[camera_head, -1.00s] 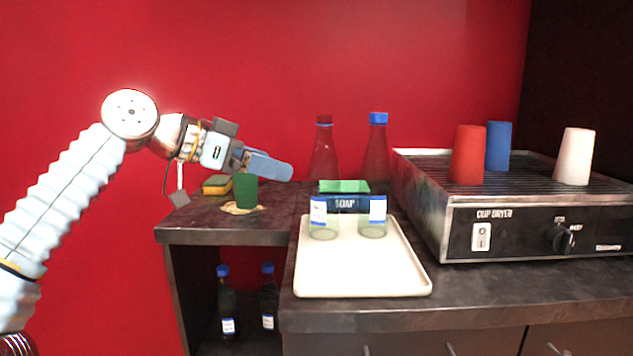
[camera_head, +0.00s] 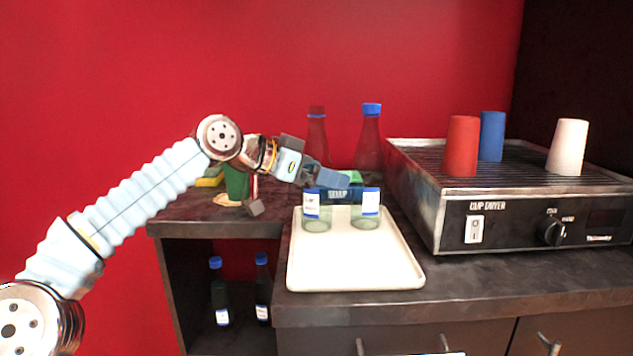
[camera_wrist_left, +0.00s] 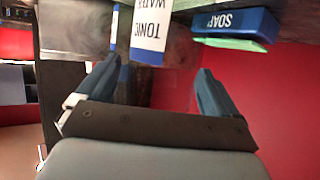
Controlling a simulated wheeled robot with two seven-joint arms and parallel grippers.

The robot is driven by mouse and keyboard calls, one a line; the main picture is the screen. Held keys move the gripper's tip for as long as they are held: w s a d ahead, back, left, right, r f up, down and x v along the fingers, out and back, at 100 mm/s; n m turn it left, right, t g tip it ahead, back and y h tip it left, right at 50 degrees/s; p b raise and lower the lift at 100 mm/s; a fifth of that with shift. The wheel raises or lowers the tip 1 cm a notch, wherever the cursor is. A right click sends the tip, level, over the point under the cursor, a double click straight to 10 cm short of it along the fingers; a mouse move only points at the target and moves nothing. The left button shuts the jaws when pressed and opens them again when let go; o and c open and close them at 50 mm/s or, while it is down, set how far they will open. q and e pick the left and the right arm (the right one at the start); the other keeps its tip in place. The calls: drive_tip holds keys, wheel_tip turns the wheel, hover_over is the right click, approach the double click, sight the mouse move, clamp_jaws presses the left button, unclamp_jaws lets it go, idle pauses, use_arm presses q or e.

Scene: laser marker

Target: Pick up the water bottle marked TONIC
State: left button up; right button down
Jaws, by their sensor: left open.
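In the wrist view, which is upside down, a white label reading TONIC WATER (camera_wrist_left: 150,32) lies beyond and between the fingertips. It appears to belong to the left bottle (camera_head: 317,222), a clear bottle with a red cap, upright on the tray (camera_head: 355,275). A similar bottle with a blue cap (camera_head: 370,145) stands to its right. My left gripper (camera_head: 318,176) is open and empty, close to the left bottle at about its shoulder; it also shows in the wrist view (camera_wrist_left: 158,78). Whether it touches the bottle is unclear. My right gripper is not in view.
A blue SOAP box with a green top (camera_head: 350,187) is at the back by the bottles. A green cup (camera_head: 236,184) and a sponge sit left, behind my arm. The cup dryer (camera_head: 520,225) holds three cups at right. Two dark bottles (camera_head: 219,300) stand on the lower shelf.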

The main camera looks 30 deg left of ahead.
use_arm(q)
drive_tip(key=shift+w+d, duration=0.1)
drive_tip(key=c, duration=1.2)
drive_tip(key=shift+c, duration=1.2)
drive_tip(key=shift+r, duration=0.1)
